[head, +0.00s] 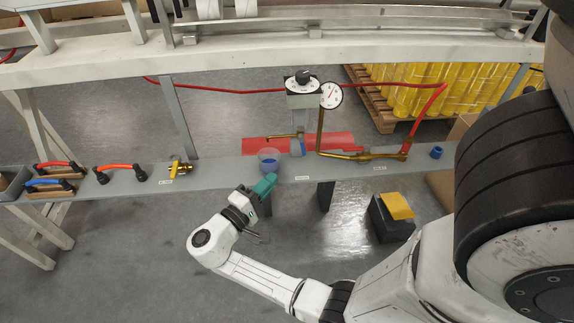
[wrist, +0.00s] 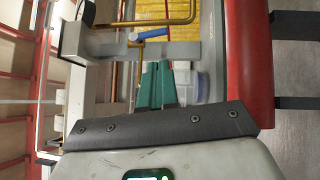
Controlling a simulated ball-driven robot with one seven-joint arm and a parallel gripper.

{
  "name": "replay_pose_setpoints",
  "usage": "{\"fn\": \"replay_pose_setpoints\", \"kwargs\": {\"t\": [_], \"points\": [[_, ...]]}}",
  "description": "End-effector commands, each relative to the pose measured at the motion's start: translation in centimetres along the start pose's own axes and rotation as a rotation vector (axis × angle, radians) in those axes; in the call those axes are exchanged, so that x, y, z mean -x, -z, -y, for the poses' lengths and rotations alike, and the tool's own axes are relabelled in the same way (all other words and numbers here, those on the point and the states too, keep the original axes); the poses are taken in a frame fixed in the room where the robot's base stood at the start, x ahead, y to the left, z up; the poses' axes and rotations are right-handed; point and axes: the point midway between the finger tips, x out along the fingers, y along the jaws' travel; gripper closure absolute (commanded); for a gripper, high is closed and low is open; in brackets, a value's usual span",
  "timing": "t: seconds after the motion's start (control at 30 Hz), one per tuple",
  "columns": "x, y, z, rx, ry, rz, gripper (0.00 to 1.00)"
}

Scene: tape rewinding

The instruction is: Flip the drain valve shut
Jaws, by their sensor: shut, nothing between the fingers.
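A small blue lever (head: 302,146), which looks like the drain valve's handle, sits at the right end of a short brass spout (head: 284,136) under the regulator box. In the wrist view the blue lever (wrist: 152,34) lies ahead of my fingertips, beside brass pipe. I cannot tell whether the valve is open. A clear cup with blue in it (head: 268,160) stands on the shelf below the spout's left end. My gripper (head: 270,178) has teal fingers, shut and empty, close to the cup in front of the shelf edge. The fingers also show in the wrist view (wrist: 157,66), apart from the lever.
The grey regulator box (head: 303,97) has a black knob and a dial gauge (head: 331,95). A brass pipe (head: 365,156) runs right to a red hose (head: 427,110). A brass valve (head: 180,168) and short hoses (head: 120,168) lie left on the narrow shelf (head: 222,173).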

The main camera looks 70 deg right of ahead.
Motion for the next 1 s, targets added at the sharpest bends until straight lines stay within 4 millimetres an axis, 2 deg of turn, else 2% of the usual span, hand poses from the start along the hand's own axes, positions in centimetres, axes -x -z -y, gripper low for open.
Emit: {"fn": "replay_pose_setpoints", "kwargs": {"t": [0.47, 0.57, 1.0], "points": [[-0.4, 0.1, -0.1, 0.000, -0.012, 0.000, 1.00], [-1.5, 0.1, -0.1, 0.000, -0.012, 0.002, 1.00], [-8.5, 0.1, -0.1, 0.000, -0.011, 0.002, 1.00]]}}
